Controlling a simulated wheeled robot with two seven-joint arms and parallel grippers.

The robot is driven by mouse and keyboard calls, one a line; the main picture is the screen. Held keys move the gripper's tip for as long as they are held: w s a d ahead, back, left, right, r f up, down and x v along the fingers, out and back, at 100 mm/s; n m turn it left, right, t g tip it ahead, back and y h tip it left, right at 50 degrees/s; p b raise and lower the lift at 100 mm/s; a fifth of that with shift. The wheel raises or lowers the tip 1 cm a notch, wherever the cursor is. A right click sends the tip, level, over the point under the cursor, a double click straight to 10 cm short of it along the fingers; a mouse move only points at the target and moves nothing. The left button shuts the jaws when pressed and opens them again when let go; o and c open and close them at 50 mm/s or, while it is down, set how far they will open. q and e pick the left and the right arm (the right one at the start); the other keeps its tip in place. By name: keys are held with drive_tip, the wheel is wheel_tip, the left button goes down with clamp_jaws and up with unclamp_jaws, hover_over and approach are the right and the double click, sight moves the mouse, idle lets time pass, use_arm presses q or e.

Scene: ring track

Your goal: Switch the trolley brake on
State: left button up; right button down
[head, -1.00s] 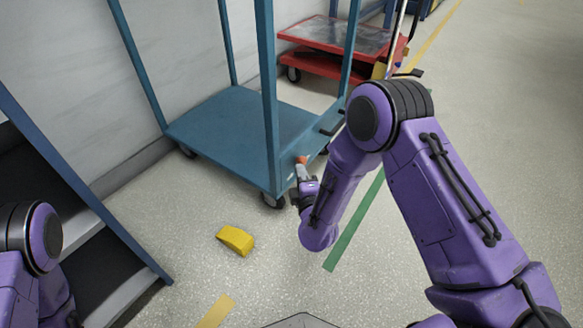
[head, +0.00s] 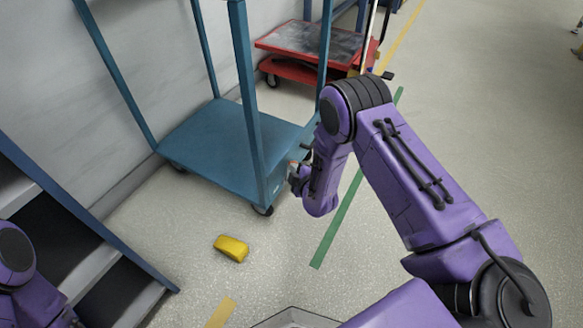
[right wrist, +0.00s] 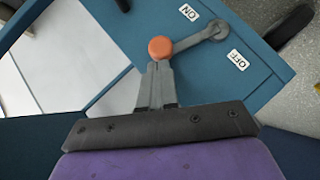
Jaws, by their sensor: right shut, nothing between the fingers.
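The blue trolley (head: 210,150) stands by the wall in the head view. Its brake lever (right wrist: 190,42) shows in the right wrist view as a grey bar with a round pivot and an orange knob (right wrist: 160,48). An ON label (right wrist: 188,12) is above the bar and an OFF label (right wrist: 237,59) is below the pivot. My right gripper (right wrist: 157,75) is shut and empty, its fingertips right at the knob; I cannot tell if they touch. In the head view the right gripper (head: 294,173) is at the trolley's near corner, partly hidden by its arm. My left gripper is out of view.
A yellow block (head: 231,248) lies on the floor before the trolley. Dark steps with a blue rail (head: 95,215) stand at the left. A red cart (head: 300,50) is behind the trolley.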

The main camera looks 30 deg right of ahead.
drive_tip(key=w+d, duration=0.1)
drive_tip(key=d+m+g+y+p, duration=0.1)
drive_tip(key=shift+w+d+p, duration=0.3)
drive_tip(key=shift+w+d, duration=0.05)
drive_tip(key=shift+w, duration=0.05)
drive_tip(key=shift+d, duration=0.1)
idle(0.5)
drive_tip(key=s+a+r+p, duration=0.2)
drive_tip(key=s+r+p, duration=0.5)
drive_tip(key=s, duration=0.3)
drive_tip(key=shift+a+r, duration=0.25)
drive_tip(key=shift+r, duration=0.35)
